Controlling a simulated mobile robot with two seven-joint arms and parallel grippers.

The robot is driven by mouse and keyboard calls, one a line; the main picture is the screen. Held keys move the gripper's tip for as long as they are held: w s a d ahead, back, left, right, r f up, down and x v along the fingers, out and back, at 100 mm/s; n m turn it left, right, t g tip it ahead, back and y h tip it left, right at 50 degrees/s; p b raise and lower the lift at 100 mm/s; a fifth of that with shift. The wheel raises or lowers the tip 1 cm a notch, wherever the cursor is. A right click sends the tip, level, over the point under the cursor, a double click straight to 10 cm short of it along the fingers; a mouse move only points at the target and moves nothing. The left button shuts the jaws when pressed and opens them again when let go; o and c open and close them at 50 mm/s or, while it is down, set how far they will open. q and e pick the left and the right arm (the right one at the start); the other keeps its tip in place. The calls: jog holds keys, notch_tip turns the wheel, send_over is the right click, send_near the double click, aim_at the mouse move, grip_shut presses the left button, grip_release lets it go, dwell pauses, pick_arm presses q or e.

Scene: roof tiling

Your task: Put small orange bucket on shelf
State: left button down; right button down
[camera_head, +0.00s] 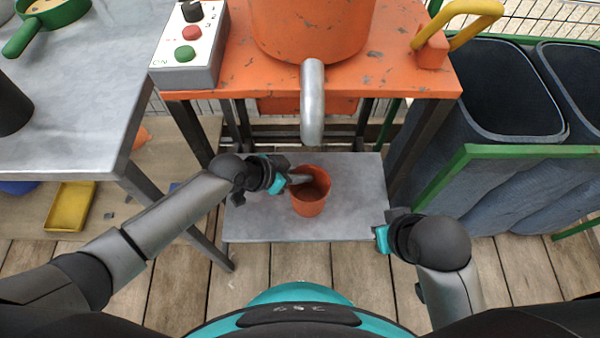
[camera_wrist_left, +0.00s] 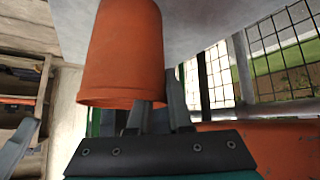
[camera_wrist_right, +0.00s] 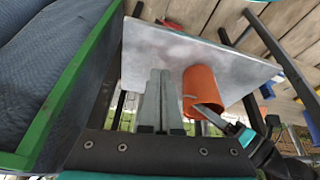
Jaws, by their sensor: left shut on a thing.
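The small orange bucket (camera_head: 309,207) is upright at the low grey metal shelf (camera_head: 353,190) under the orange table. My left gripper (camera_head: 303,179) reaches in from the left and is shut on the bucket's rim, with one finger inside. The bucket also shows in the left wrist view (camera_wrist_left: 122,55), its rim at the fingers, and in the right wrist view (camera_wrist_right: 201,88). Its base seems to be on or very near the shelf; I cannot tell if it touches. My right gripper (camera_wrist_right: 160,75) is empty, its fingers together, near the shelf's right front corner.
The orange table (camera_head: 415,85) stands above the shelf, with a large orange vessel (camera_head: 312,30) and a metal spout (camera_head: 312,100) overhanging. A grey table (camera_head: 90,120) is at the left. Dark bins (camera_head: 510,135) and a green rail (camera_head: 440,180) are at the right.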

pick_arm(q)
jog(key=shift+f, duration=0.1)
jog(key=c, duration=0.8)
grip_release()
pick_arm(e)
jog(key=shift+r, duration=0.1)
pick_arm(q)
jog(key=shift+a+r, duration=0.1)
jog(key=shift+r, duration=0.1)
jog(key=shift+p+v, duration=2)
jog(key=shift+v, duration=1.65)
pick_arm(e)
notch_tip(320, 180, down, 8)
jog(key=s+g, duration=0.1)
jog(key=shift+s+f, duration=0.25)
jog(key=shift+s, duration=0.05)
jog(key=shift+d, duration=0.1)
